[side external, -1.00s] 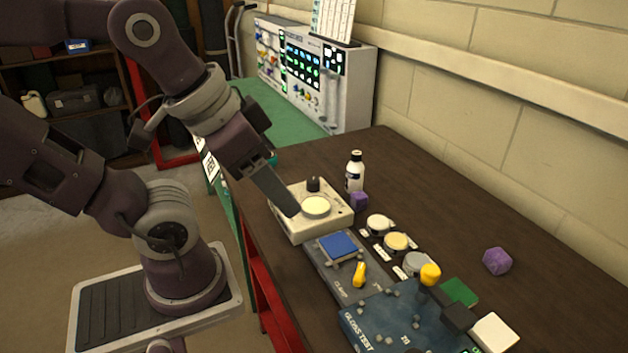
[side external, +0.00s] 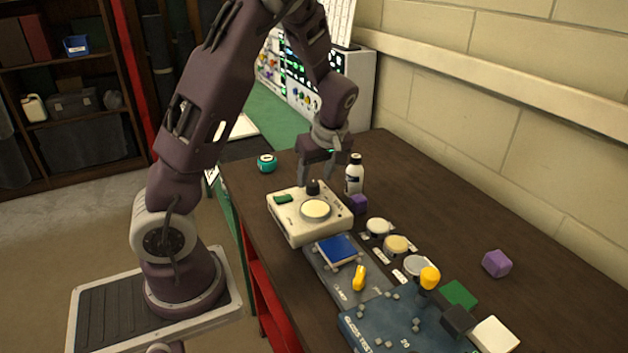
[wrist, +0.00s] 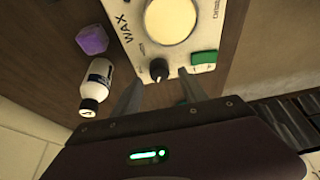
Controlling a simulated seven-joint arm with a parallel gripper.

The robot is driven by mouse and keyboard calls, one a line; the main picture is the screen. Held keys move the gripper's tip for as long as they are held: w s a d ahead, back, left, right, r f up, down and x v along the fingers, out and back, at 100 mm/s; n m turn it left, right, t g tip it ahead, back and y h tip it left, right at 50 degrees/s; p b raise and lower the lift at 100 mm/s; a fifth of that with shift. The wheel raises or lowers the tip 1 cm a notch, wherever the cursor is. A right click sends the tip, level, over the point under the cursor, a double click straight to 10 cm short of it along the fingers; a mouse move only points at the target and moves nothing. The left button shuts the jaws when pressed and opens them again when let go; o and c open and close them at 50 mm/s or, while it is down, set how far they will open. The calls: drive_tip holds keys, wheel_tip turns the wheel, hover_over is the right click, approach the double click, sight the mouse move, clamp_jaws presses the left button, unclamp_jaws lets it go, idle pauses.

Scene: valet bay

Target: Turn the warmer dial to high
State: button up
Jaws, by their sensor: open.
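The wax warmer (side external: 293,233) is a cream box with a round pale pot (side external: 316,209) on top, standing on the dark table. Its dial (side external: 313,187) is a small black knob behind the pot. In the wrist view the dial (wrist: 159,69) shows a pale pointer mark, and "WAX" is printed on the warmer (wrist: 137,27). My gripper (side external: 317,182) points down over the dial. In the wrist view my gripper (wrist: 160,85) is open, one finger on each side of the dial. I cannot tell whether either finger touches it.
A green switch (wrist: 204,58) is close to one finger. A white bottle (side external: 354,175) and a purple block (side external: 359,203) stand right beside the warmer. A teal round object (side external: 267,163) lies behind it. Round tins (side external: 397,244) and a blue pad (side external: 337,247) are in front.

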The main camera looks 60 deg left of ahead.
drive_tip(key=shift+x, duration=1.15)
clamp_jaws()
drive_tip(key=shift+m, duration=0.4)
drive_tip(key=m+t, duration=0.1)
drive_tip(key=m, duration=0.1)
drive_tip(key=shift+s+m, duration=0.1)
drive_tip(key=shift+m, duration=0.3)
drive_tip(key=m+t+h, duration=0.1)
drive_tip(key=m, duration=0.2)
drive_tip(key=shift+s+m+t, duration=0.1)
drive_tip(key=shift+m+t, duration=0.3)
drive_tip(key=m, duration=0.2)
drive_tip(key=m+t+h, duration=0.1)
drive_tip(key=m, duration=0.2)
drive_tip(key=shift+s+a+m+h, duration=0.1)
drive_tip(key=shift+a+m+h, duration=0.05)
drive_tip(key=shift+m+h, duration=0.15)
drive_tip(key=shift+m, duration=0.3)
